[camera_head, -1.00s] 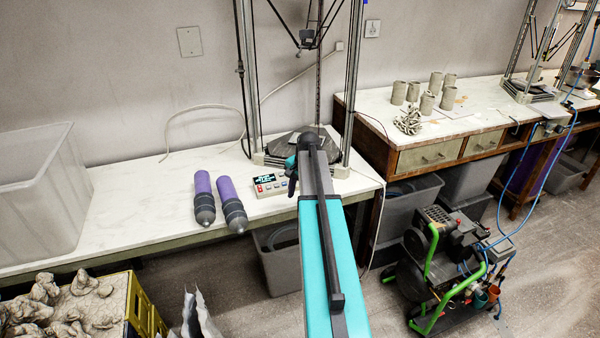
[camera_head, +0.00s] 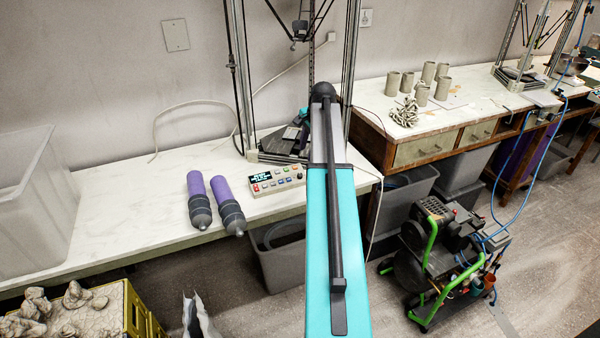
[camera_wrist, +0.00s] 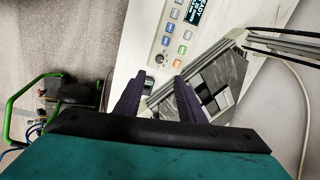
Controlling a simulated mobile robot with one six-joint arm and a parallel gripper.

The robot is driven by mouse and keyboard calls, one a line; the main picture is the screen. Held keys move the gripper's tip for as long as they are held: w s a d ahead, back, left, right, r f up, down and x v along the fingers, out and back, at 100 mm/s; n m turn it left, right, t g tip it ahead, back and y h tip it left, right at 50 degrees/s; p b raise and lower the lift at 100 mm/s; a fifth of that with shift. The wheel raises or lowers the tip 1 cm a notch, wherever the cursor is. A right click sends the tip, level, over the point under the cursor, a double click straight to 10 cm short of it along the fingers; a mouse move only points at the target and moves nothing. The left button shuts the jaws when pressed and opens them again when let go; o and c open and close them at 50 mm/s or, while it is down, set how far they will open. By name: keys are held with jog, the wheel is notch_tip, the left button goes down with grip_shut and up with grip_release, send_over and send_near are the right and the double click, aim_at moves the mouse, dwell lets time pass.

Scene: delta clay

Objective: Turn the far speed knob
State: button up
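The control box (camera_head: 276,180) is pale, with a dark lit screen and coloured buttons, and lies on the white bench. In the wrist view the box (camera_wrist: 150,37) runs up from between my fingers. I cannot tell which knob is the far one. My gripper (camera_wrist: 159,76) is open, its two dark purple fingers apart with nothing gripped. In the head view my arm mostly hides the gripper.
A delta printer frame (camera_head: 242,80) stands behind the box, its dark base (camera_head: 282,143) close to my gripper. Two purple-and-grey cylinders (camera_head: 201,203) (camera_head: 227,207) lie left of the box. A clear bin (camera_head: 30,205) stands farther left. Bare bench lies between.

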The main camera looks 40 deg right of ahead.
aim_at(300, 174)
jog(key=shift+p+x, duration=1)
jog(key=shift+x, duration=5.85)
jog(key=shift+s, duration=0.1)
grip_shut()
